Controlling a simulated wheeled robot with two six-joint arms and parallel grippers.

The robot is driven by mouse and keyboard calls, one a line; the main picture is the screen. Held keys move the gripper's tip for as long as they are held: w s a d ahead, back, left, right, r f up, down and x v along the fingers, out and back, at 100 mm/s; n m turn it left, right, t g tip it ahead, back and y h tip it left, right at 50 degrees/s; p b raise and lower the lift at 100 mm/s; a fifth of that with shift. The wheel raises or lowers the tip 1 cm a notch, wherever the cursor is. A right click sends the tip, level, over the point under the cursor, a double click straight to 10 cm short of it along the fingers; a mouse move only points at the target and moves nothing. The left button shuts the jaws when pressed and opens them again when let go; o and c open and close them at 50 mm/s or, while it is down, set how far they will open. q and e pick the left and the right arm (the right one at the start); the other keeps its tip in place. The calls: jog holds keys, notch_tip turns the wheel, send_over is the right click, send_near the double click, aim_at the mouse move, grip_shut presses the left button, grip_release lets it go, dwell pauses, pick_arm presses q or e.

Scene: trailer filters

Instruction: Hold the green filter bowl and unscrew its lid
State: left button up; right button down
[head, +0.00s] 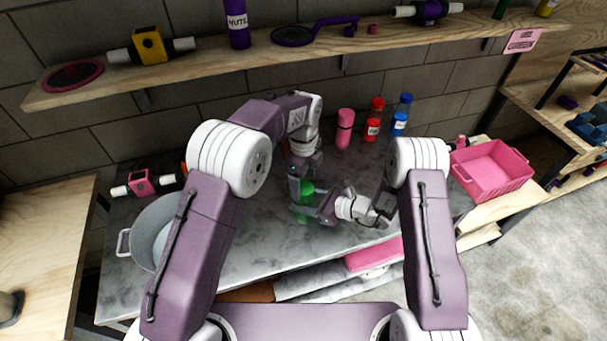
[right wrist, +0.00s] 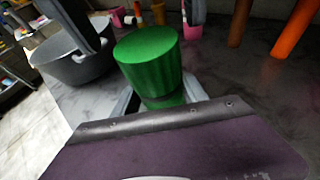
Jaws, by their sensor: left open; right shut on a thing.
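The green filter bowl stands upright on the grey worktop (head: 255,245), and its green body (head: 305,212) shows small in the head view. In the right wrist view its wide ribbed green lid (right wrist: 148,55) sits on top, with a strip of the bowl (right wrist: 168,99) below. My right gripper (head: 308,209) comes from the right and is shut around the bowl below the lid. My left gripper (head: 301,187) points down over the filter from above and is open. The arms partly hide the filter in the head view.
A grey pot (head: 140,240) stands at the left of the worktop. A pink bottle (head: 345,128), red bottles and blue bottles stand at the back. A pink crate (head: 490,170) is at the right. A wooden shelf (head: 215,68) runs along the wall above.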

aim_at(303, 188)
pick_arm(q)
notch_tip(303, 188, down, 5)
jog(key=shift+r, duration=0.1)
jog(key=c, duration=1.5)
jog(key=o, duration=1.6)
jog(key=shift+r, duration=2.3)
pick_arm(e)
jog(key=c, duration=0.5)
grip_release()
